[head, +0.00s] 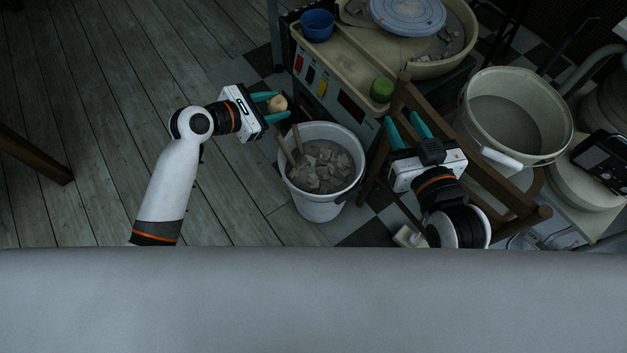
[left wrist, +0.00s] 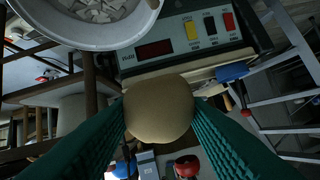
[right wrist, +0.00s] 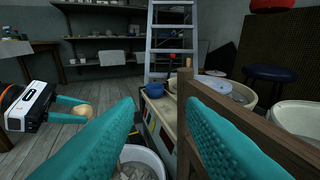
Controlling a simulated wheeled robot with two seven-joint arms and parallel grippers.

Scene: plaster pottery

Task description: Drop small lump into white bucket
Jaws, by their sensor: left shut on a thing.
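The small lump (head: 277,103) is tan and rounded. My left gripper (head: 272,104) is shut on it and holds it above and just left of the white bucket. In the left wrist view the lump (left wrist: 159,108) sits between the teal fingers, and the bucket rim shows at top left. The white bucket (head: 316,209) stands on the floor with grey chunks and two wooden handles inside. The bucket also shows at the bottom of the right wrist view (right wrist: 150,156). My right gripper (head: 408,128) is open and empty, beside the wooden chair back.
A pottery wheel (head: 335,75) with a button panel stands behind the bucket, with a blue bowl (head: 317,25) and a green object (head: 382,89) on it. A wooden chair (head: 511,211) and a large cream tub (head: 517,114) are at right.

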